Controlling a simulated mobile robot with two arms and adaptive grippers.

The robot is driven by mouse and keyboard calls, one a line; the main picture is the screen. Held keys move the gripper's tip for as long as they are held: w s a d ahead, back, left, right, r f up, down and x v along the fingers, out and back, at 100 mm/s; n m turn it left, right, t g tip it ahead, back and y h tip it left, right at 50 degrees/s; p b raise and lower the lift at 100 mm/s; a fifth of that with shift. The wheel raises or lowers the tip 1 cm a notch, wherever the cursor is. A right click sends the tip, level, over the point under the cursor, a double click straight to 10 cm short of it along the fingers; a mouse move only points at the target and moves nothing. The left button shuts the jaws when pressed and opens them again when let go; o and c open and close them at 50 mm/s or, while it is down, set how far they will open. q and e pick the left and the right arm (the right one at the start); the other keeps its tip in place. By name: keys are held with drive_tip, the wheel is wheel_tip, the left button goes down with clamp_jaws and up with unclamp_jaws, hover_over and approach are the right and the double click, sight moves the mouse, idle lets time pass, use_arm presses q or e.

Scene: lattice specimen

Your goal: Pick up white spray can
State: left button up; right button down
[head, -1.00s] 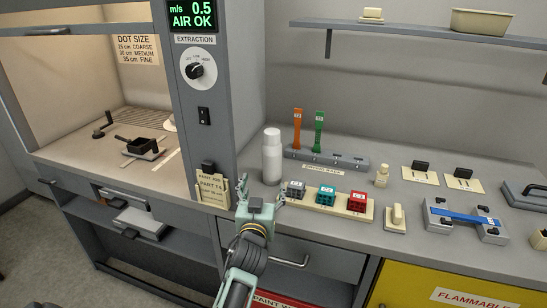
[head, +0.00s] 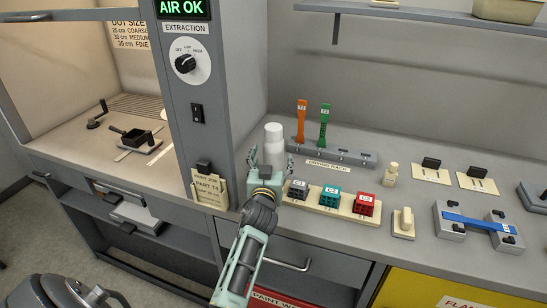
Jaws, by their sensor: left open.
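The white spray can (head: 273,140) stands upright on the grey counter beside the extraction cabinet's post. My left gripper (head: 266,160) is at the can, its open fingers spread to the left and right of the can's body. The gripper hides the lower part of the can, so I cannot tell whether the fingers touch it.
A tray (head: 287,201) with grey, teal and red blocks lies just right of the gripper. Behind it is the drying rack (head: 345,157) with orange and green strips. A card holder (head: 208,192) hangs on the post at left.

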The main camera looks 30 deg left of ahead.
use_arm(q)
drive_tip(key=shift+w+a, duration=0.3)
drive_tip(key=shift+w, duration=0.35)
drive_tip(key=shift+w+a, duration=0.15)
drive_tip(key=shift+w, duration=0.2)
drive_tip(key=shift+w+a, duration=0.1)
use_arm(e)
drive_tip(key=shift+w+a+r, duration=0.1)
drive_tip(key=shift+w, duration=0.35)
drive_tip(key=shift+w+a+r, duration=0.1)
drive_tip(key=shift+w, duration=0.3)
use_arm(q)
drive_tip(key=shift+c, duration=0.6)
use_arm(e)
drive_tip(key=shift+a, duration=0.1)
use_arm(q)
drive_tip(key=c, duration=1.5)
drive_tip(key=shift+o, duration=0.2)
use_arm(e)
drive_tip(key=shift+s, duration=0.25)
